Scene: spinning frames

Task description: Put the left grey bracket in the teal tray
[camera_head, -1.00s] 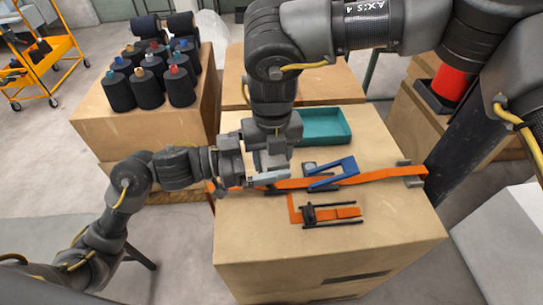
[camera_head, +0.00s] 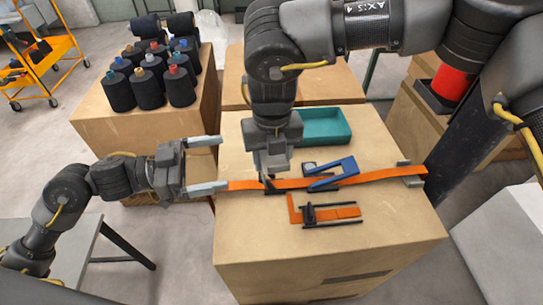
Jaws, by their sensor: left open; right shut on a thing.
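The teal tray (camera_head: 325,138) is at the back of the near cardboard box and looks empty where it shows. My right gripper (camera_head: 272,172) points down over the left part of the box, in front of the tray's left side. It is shut on a small grey piece, apparently the left grey bracket, mostly hidden between the fingers. My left gripper (camera_head: 222,164) is open and empty at the box's left edge, its fingers pointing right. The other grey bracket (camera_head: 408,175) stands at the right end of the orange strap.
The orange strap (camera_head: 375,176) runs across the box top. A blue frame (camera_head: 333,174) lies over it. A black and orange part (camera_head: 332,213) lies in front. Several black spools (camera_head: 150,88) stand on another box at the left.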

